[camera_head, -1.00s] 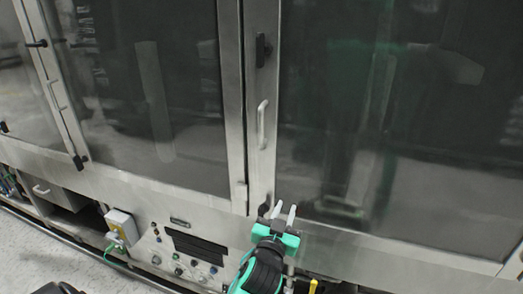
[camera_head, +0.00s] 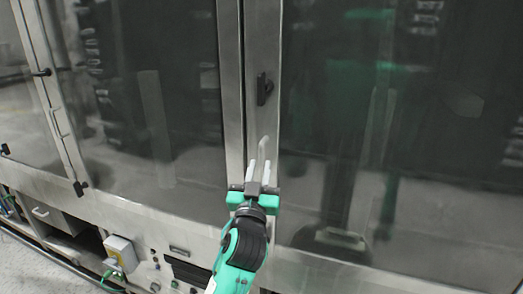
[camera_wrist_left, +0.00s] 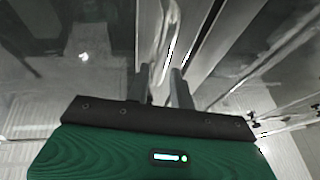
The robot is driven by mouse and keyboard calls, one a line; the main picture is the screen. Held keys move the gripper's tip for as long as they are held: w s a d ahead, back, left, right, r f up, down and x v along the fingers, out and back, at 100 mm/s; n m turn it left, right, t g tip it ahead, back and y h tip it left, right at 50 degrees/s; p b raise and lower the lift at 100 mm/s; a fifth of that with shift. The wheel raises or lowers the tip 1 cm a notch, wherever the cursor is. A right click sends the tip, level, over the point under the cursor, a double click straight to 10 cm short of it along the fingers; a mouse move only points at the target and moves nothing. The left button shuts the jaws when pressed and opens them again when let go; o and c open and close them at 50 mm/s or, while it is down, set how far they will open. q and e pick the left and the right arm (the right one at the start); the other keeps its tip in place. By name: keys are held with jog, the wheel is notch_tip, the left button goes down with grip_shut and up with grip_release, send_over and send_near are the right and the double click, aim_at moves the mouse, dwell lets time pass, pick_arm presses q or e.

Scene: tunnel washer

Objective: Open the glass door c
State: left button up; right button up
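The large right glass door (camera_head: 400,140) is shut in its metal frame; no letter on it is readable. Its vertical metal handle (camera_head: 264,146) stands on the left frame post. My left gripper (camera_head: 259,163) is open at the lower part of this handle, its fingers pointing up along the post. In the left wrist view the handle (camera_wrist_left: 171,30) rises just beyond and between the fingertips of the gripper (camera_wrist_left: 160,73). Whether a finger touches the handle cannot be told. The handle's lower end is partly hidden by the fingers. My right gripper is not in view.
A black latch (camera_head: 264,89) sits on the post above the handle. Another glass door (camera_head: 150,100) is shut to the left. Grey floor (camera_head: 30,265) shows at the lower left.

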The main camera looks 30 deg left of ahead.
aim_at(261, 162)
pick_arm(q)
jog(key=shift+p+x, duration=0.55)
jog(key=shift+x, duration=1.35)
grip_shut()
